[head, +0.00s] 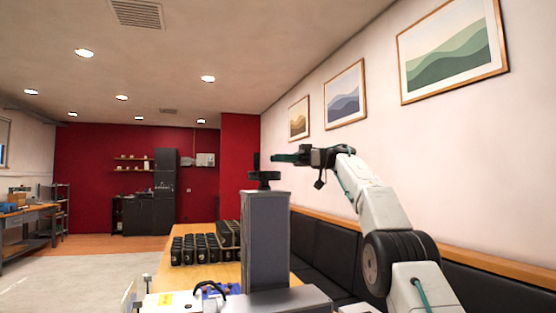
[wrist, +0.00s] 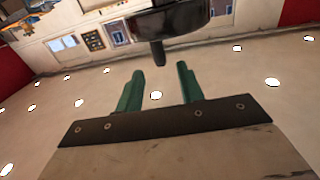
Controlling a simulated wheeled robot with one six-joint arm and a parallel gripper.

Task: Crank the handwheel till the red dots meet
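The laser marker's grey column (head: 265,235) stands in the middle of the head view. A dark handwheel (head: 264,177) sits on its top, with an upright crank handle (head: 256,161) at its left side. My gripper (head: 277,158) reaches in from the right, level with the handle. In the wrist view, which is turned over, my gripper (wrist: 159,86) has its two green fingers apart with nothing between them. The handle (wrist: 157,54) juts from the dark wheel (wrist: 170,22) just beyond the fingertips, roughly in line with the gap. No red dots show.
Several black items (head: 197,249) stand in rows on the wooden table (head: 215,272) behind the column. A blue item (head: 211,290) lies at the column's left foot. A black padded bench (head: 318,245) runs along the right wall. The space around the wheel looks free.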

